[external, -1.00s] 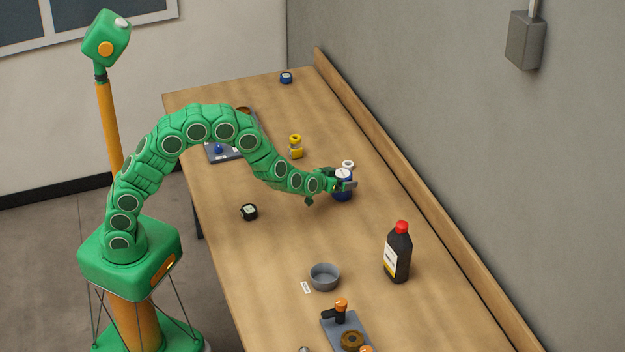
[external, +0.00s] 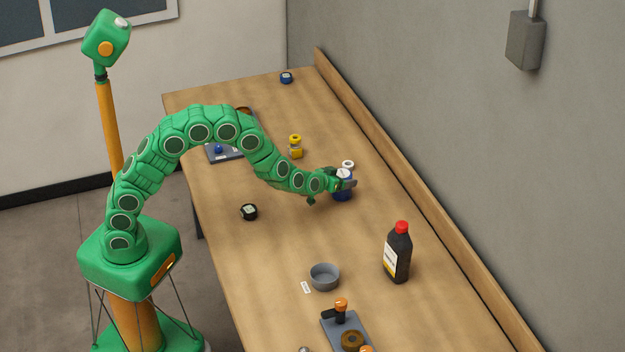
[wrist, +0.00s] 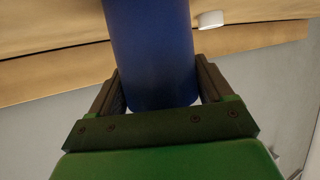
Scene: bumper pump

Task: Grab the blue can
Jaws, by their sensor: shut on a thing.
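The blue can (external: 343,193) stands upright on the wooden table, with a white top partly covered by my gripper. My gripper (external: 346,183) is around the can's upper part in the external view. In the wrist view the blue can (wrist: 152,50) fills the space between the two dark fingers of my gripper (wrist: 157,88), one on each side. The gripper is shut on the can. I cannot tell whether the can's base touches the table.
A white ring (external: 348,164) lies just behind the can.

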